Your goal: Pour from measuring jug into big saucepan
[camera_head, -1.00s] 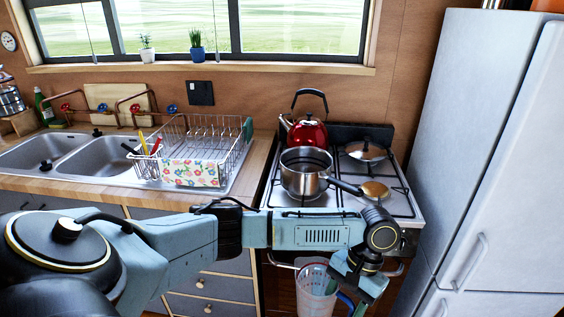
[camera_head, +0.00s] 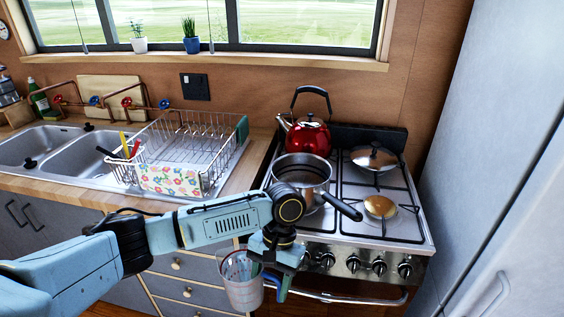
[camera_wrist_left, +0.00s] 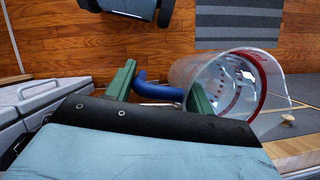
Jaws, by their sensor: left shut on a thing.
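A clear measuring jug (camera_head: 240,290) with red markings and a blue handle hangs in front of the drawers, left of the stove front and below counter height. It looks about upright; its contents are not clear. In the left wrist view the jug (camera_wrist_left: 185,75) shows its open red-rimmed mouth. My left gripper (camera_head: 275,277) is shut on the blue handle; its green fingers (camera_wrist_left: 160,90) sit on either side of it in the wrist view. A steel saucepan (camera_head: 305,170) with a dark handle stands on the front left burner, above and beyond the gripper. My right gripper is not in view.
A red kettle (camera_head: 308,137) stands behind the saucepan. A lid (camera_head: 374,158) lies on the back right burner. The oven rail (camera_head: 340,298) juts out at the front. A dish rack (camera_head: 195,150) stands left of the stove, and a fridge (camera_head: 490,150) right.

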